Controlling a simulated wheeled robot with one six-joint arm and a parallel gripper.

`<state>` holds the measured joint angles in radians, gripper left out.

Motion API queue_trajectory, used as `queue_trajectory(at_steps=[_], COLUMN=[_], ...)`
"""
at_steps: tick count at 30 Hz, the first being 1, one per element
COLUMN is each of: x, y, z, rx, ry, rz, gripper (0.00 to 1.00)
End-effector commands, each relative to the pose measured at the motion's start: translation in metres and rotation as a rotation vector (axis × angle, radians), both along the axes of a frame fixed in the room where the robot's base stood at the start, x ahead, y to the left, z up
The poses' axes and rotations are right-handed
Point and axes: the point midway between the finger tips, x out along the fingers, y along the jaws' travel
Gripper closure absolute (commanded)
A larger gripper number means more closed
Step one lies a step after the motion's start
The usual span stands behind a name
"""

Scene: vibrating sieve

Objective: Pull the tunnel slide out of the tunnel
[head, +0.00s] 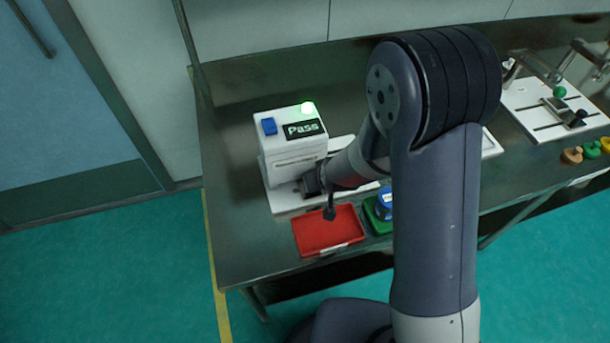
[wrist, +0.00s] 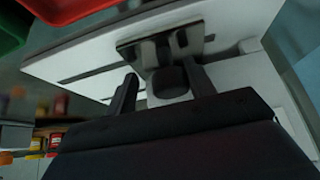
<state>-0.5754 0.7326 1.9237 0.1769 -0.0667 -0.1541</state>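The white tunnel machine (head: 292,155) stands at the left of the bench, with a "Pass" display, a blue button and a lit green lamp on top. My gripper (head: 310,184) is low at its front side, partly covered by my own wrist. In the wrist view my gripper (wrist: 163,74) has its two dark fingers apart. A dark rounded knob (wrist: 169,83) shows between them, with a visible gap beside the left finger. A metal bracket (wrist: 160,46) is just beyond the knob on a slotted white base (wrist: 90,62). I cannot tell how far the slide sits in the tunnel.
A red tray (head: 313,248) lies in front of the machine. A green tray (head: 371,222) with a blue-lidded container (head: 385,203) is to its right. Another slotted white board (head: 535,97) and several coloured objects are at the far right. Bench at the left edge is clear.

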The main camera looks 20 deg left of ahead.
Motion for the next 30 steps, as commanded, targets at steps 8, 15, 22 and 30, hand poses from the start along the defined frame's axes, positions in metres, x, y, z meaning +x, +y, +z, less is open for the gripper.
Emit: queue_trajectory(at_steps=[8, 15, 22, 30], x=[0.005, 0.008, 0.011, 0.014], y=[-0.007, -0.010, -0.014, -0.018], z=[-0.003, -0.003, -0.003, -0.003], rx=[-0.003, -0.002, -0.001, -0.002], ry=[0.000, -0.002, -0.002, -0.001], rz=[-0.002, -0.002, -0.002, -0.002], gripper=[0.49, 0.49, 0.49, 0.49])
